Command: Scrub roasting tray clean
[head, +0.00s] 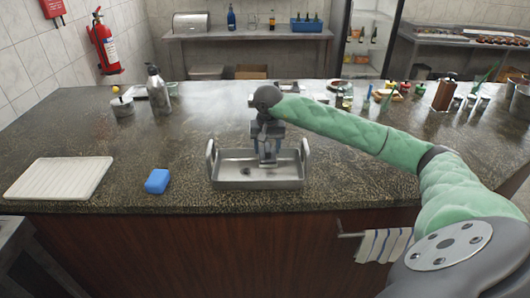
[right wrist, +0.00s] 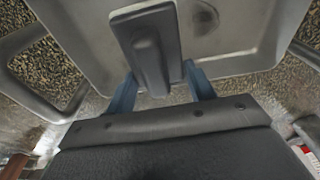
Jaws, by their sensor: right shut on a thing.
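The metal roasting tray (head: 230,182) sits on the dark counter near its front edge, with upright loop handles at both ends. A dark stain (right wrist: 205,17) shows on its floor in the right wrist view. My right gripper (head: 267,158) is over the tray, pointing down. In the right wrist view its blue fingers (right wrist: 160,90) are on either side of a grey scrubber (right wrist: 149,62) with a raised handle, and it is shut on it. The scrubber is over the tray; whether it touches the tray floor is unclear. My left gripper is not in view.
A blue sponge (head: 157,181) and a white ribbed board (head: 60,177) lie left of the tray. A bottle (head: 157,90) and a small pot (head: 122,106) stand further back left. Jars and food crowd the back right. A striped towel (head: 383,245) hangs below the front edge.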

